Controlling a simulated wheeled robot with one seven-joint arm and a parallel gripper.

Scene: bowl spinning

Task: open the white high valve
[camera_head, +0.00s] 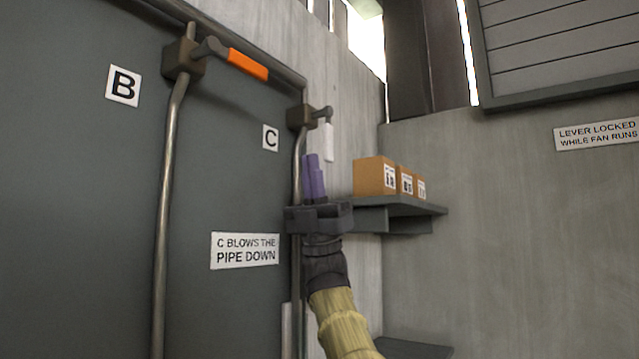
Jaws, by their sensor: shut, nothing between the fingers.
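The white valve lever (328,143) hangs straight down from a dark valve block (302,117) high on the pipe beside the C sign. My gripper (312,158) has purple fingers that point up and are held together, with nothing between them. The fingertips are just below and left of the white lever in the picture. I cannot tell whether they touch it, and the depth between them is unclear. My dark wrist and yellow forearm come up from below and cover part of the pipe.
An orange-handled lever (248,64) sits on the B pipe to the left. Several cardboard boxes (374,177) stand on a wall shelf (425,206) right of my gripper. A sign (245,251) reads "C blows the pipe down". Another sign (598,134) reads "Lever locked while fan runs".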

